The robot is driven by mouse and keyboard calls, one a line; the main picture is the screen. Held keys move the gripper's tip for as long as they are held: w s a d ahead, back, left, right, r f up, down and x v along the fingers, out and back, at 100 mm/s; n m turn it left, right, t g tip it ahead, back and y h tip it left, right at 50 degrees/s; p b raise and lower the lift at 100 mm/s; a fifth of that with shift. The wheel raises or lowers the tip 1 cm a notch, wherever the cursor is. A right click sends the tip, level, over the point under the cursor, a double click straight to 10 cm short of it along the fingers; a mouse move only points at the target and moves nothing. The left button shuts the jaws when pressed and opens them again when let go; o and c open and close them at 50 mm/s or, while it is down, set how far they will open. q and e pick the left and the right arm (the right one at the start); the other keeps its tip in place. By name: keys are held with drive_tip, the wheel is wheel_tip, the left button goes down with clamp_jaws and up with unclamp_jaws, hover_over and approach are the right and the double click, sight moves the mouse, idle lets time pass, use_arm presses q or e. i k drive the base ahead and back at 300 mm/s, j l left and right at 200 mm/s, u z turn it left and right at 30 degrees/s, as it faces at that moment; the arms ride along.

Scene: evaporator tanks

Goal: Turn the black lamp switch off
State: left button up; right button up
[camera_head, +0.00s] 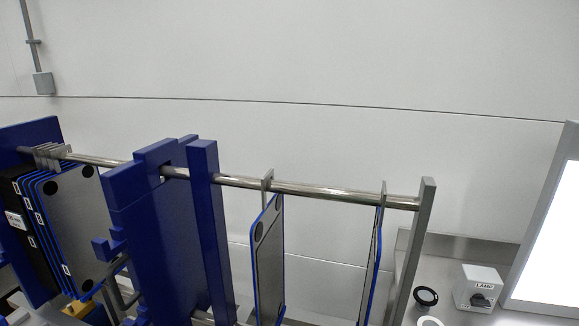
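The black lamp switch (479,300) is a small dark knob on the front of a light grey box (480,282) labelled "LAMP", at the lower right. The knob is small, and I cannot clearly tell its setting. To the right of the box, a large lit white panel (551,244) in a grey frame glows brightly. Neither of my grippers shows in the head view.
A blue plate frame (172,235) with a steel rail (330,192) and hanging plates (269,262) fills the left and middle. A grey upright (412,250) stands left of the steel counter (448,265).

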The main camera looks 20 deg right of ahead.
sight(478, 299)
drive_tip(key=k+j+z, duration=0.1)
drive_tip(key=z, duration=1.95)
drive_tip(key=l, duration=0.35)
drive_tip(key=i+l, duration=0.1)
drive_tip(key=l, duration=0.25)
